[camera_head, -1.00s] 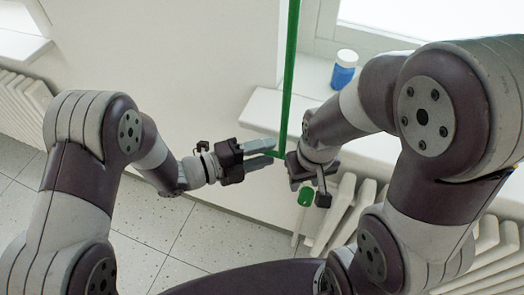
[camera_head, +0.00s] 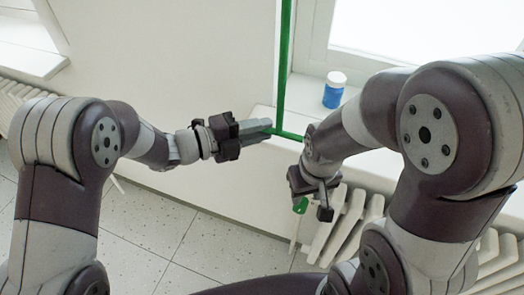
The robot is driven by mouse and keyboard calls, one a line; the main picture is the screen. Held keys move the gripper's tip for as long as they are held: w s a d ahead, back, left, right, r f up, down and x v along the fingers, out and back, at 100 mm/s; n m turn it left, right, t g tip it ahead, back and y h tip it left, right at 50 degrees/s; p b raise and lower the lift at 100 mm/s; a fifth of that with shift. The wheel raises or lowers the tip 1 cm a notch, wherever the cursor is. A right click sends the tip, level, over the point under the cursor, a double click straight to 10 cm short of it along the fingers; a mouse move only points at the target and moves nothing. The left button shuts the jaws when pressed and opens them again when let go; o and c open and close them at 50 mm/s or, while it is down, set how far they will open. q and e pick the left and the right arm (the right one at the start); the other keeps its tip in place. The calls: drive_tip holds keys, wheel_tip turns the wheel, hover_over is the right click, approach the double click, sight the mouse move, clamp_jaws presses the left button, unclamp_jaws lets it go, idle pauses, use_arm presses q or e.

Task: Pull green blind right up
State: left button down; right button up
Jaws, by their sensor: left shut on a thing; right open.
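A green strap (camera_head: 285,62) hangs straight down beside the window frame. Its lower part bends level, running from my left gripper (camera_head: 266,129) toward my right arm. The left gripper's fingers are shut on the green strap at this bend. My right gripper (camera_head: 312,200) is lower and to the right, pointing downward, with its jaws open. A small green piece (camera_head: 300,205) shows at the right gripper's fingers; how it joins the strap is hidden behind the arm. The blind's panel is not in view.
A white sill (camera_head: 310,92) with a blue jar with a white lid (camera_head: 334,90) stands behind my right arm. A white radiator (camera_head: 345,225) is below it. Another sill (camera_head: 28,52) and radiator are at the far left. The tiled floor (camera_head: 150,235) is clear.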

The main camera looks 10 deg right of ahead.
use_arm(q)
wheel_tip(320, 180, up, 54)
drive_tip(key=p, duration=2.9)
drive_tip(key=shift+r, duration=0.55)
drive_tip(key=shift+r, duration=0.1)
drive_tip(key=c, duration=1.1)
unclamp_jaws()
drive_tip(key=b+v, duration=0.5)
drive_tip(key=v, duration=0.7)
drive_tip(key=shift+a+b, duration=0.4)
